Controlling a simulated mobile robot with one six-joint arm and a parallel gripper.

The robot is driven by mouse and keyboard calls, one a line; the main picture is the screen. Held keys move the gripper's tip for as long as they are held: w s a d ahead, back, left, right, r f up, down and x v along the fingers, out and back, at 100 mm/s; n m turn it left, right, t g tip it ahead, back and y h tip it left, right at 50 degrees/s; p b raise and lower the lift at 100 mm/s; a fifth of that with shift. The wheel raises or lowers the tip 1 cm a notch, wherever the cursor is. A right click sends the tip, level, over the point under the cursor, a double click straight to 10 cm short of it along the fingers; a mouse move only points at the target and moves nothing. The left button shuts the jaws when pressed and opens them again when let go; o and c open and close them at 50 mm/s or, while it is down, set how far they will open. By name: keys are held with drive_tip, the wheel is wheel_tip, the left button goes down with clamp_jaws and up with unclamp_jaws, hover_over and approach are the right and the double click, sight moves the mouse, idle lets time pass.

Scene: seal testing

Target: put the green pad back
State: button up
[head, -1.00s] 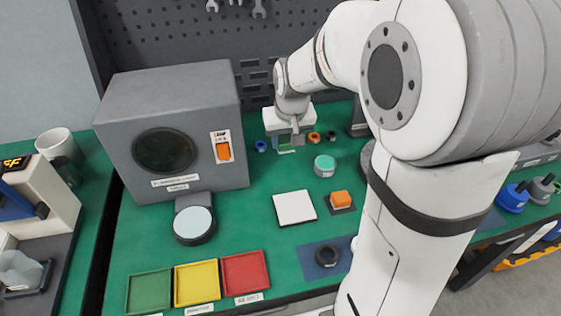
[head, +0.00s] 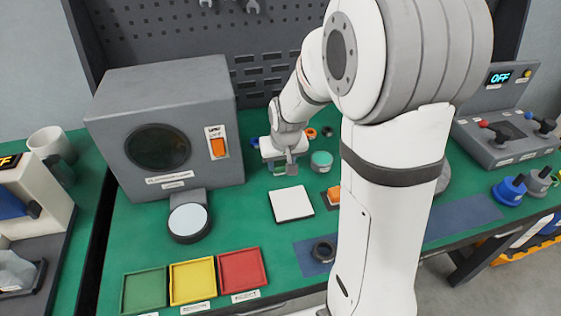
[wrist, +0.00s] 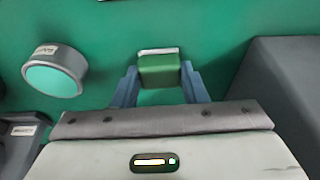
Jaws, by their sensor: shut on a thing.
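My gripper (head: 283,167) is over the green bench, just right of the grey box and left of the teal-topped round pot. In the wrist view its two blue-grey fingers stand either side of the green pad (wrist: 160,70), shut on it. A pale strip shows along the pad's far edge; I cannot tell whether it belongs to the pad. In the head view the pad is mostly hidden by the gripper. I cannot tell its height above the bench.
The teal-topped pot (head: 321,161) stands close by. The grey box (head: 165,125) stands left, with a round plate (head: 189,222) before it. A white square (head: 292,204) and an orange block (head: 334,194) lie nearer. Green (head: 145,291), yellow (head: 192,282) and red (head: 242,271) trays line the front.

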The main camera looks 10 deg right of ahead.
drive_tip(key=o, duration=0.9)
drive_tip(key=shift+f, duration=0.1)
drive_tip(key=shift+o, duration=0.2)
drive_tip(key=shift+r, duration=0.3)
drive_tip(key=p+v, duration=0.2)
drive_tip(key=v, duration=0.9)
drive_tip(key=s+g, duration=0.1)
drive_tip(key=s, duration=1.6)
